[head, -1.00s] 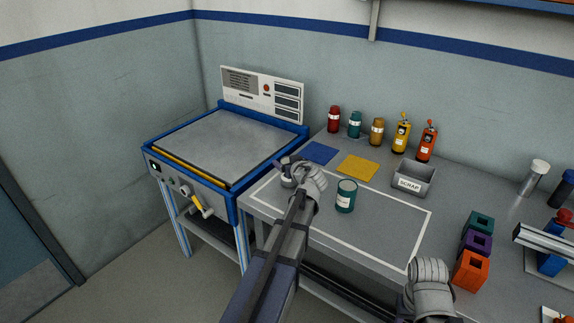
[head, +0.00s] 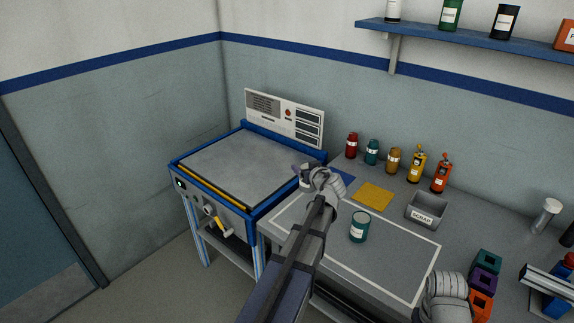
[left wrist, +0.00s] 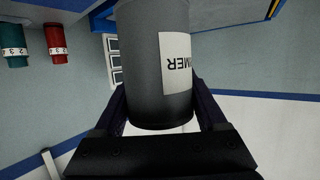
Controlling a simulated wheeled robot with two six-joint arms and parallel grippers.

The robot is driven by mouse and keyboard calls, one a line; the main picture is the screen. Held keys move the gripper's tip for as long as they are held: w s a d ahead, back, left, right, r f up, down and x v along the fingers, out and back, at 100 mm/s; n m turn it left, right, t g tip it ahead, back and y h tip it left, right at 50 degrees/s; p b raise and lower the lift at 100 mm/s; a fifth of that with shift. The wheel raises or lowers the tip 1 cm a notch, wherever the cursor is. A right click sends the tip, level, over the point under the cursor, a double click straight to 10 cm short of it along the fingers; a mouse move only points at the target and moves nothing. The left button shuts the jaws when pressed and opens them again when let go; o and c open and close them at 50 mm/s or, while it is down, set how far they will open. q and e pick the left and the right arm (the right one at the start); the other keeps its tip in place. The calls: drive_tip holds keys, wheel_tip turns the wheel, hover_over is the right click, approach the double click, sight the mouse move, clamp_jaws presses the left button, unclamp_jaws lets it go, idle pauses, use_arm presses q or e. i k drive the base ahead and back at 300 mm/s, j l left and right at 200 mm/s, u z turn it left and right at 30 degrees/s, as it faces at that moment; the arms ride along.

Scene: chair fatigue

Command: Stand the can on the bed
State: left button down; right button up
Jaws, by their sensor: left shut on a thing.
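My left gripper (head: 308,175) is shut on a dark grey can (left wrist: 160,75). In the left wrist view the can sits between the two fingers, and its white label reads upside down, ending in "MER". In the head view the gripper and wrist hide most of the can. The grey bed (head: 235,165), flat in a blue frame, stands at the left with its top bare. The gripper appears in front of the bed's right edge; its height above it is hard to judge. Only part of my right arm shows at the bottom right, and its gripper is not visible.
A teal can (head: 360,227) stands on the bench inside a white outline. Behind it are a yellow mat (head: 373,195), a partly hidden blue mat (head: 343,176), a scrap bin (head: 425,212) and several bottles. A control panel (head: 284,115) rises behind the bed.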

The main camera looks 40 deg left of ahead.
sight(231, 170)
drive_tip(key=j, duration=1)
drive_tip(key=i+j, duration=0.1)
drive_tip(key=j, duration=0.9)
